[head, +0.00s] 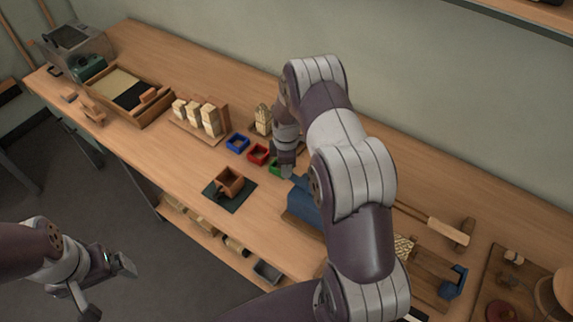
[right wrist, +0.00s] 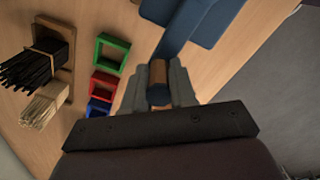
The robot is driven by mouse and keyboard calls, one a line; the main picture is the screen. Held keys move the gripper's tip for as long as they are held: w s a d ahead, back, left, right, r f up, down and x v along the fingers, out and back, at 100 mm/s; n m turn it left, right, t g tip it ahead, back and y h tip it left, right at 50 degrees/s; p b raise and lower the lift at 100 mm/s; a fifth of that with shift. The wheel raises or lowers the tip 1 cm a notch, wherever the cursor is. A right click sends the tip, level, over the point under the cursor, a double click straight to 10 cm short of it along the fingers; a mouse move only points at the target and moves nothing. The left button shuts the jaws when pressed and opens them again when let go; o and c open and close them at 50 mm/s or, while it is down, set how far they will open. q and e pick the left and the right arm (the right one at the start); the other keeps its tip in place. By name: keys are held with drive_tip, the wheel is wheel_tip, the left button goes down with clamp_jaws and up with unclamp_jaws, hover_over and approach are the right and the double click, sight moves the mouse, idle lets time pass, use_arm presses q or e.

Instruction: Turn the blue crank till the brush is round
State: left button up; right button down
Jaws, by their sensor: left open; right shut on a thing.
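The blue crank (right wrist: 180,32) shows in the right wrist view as a blue arm with a brown grip (right wrist: 159,72) at its end. My right gripper (right wrist: 159,84) is shut on that grip, with a finger on each side. In the head view my right gripper (head: 285,168) is by the blue machine body (head: 305,207), and my right arm covers much of it. I cannot pick out the brush or its shape in either view. My left gripper (head: 108,284) is open and empty, off the bench over the floor at the lower left.
Green (right wrist: 112,53), red (right wrist: 103,86) and blue (head: 237,142) small frames lie beside the crank. A brown box (head: 230,181) sits on a dark mat. A mallet (head: 450,231) lies right of my arm.

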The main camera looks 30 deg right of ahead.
drive_tip(key=c, duration=0.9)
unclamp_jaws()
drive_tip(key=shift+s, duration=0.1)
drive_tip(key=shift+s+a, duration=0.1)
drive_tip(key=shift+r, duration=0.2)
wheel_tip(320, 180, up, 12)
drive_tip(key=b, duration=0.3)
drive_tip(key=shift+r, duration=0.2)
